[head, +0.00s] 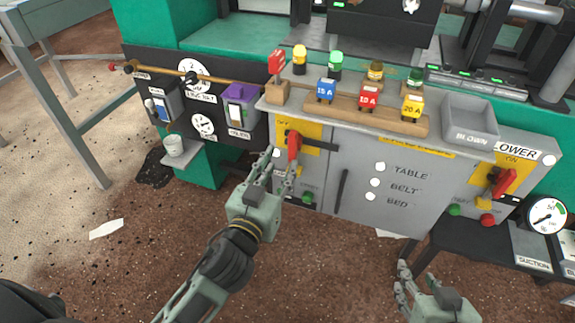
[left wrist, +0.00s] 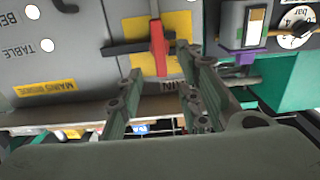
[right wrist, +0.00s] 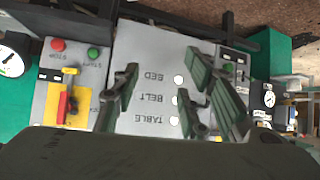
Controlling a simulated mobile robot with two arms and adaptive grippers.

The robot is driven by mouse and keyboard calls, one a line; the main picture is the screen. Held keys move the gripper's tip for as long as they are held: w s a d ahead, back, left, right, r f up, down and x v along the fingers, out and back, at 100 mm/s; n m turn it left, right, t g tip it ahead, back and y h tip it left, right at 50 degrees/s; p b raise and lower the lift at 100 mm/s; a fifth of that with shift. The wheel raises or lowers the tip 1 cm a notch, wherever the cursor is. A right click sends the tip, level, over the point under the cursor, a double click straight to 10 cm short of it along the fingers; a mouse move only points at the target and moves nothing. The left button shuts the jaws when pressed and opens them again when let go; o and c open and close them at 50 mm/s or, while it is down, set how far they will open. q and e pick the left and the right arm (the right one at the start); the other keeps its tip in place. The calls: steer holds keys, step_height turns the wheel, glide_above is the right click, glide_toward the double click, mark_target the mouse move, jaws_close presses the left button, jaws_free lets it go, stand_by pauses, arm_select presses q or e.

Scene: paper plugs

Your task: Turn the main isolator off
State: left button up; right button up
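The main isolator has a red lever handle (head: 294,146) on a yellow plate (head: 285,133) at the left of the grey panel. The handle hangs down, slightly tilted in the head view. In the left wrist view the red handle (left wrist: 158,48) shows ahead, between the two finger lines. My left gripper (head: 282,163) is open just below and in front of the handle; I cannot tell whether a finger touches it. My right gripper (head: 416,272) is open and empty, low at the right in front of the cabinet. Its fingers also show apart in the right wrist view (right wrist: 165,75).
A dark bar (head: 321,146) lies right of the handle. A second red handle (head: 504,183) on the blower panel is at the right. Coloured fuses stand on a wooden rack (head: 340,112) above. A grey BLOWN tray (head: 470,117) and a purple-topped box (head: 238,98) flank the panel.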

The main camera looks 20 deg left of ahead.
mark_target(291, 144)
arm_select(q)
steer(key=w, duration=0.6)
steer(key=shift+w+d+r, duration=0.1)
steer(key=shift+w+r, duration=0.2)
steer(key=shift+r, duration=0.1)
steer(key=shift+w, duration=0.5)
arm_select(e)
steer(key=w+r+t, duration=0.1)
steer(key=w+a+r, duration=0.1)
steer(key=r, duration=0.1)
steer(key=shift+t+y, duration=0.3)
steer(key=shift+t, duration=0.1)
arm_select(q)
jaws_close()
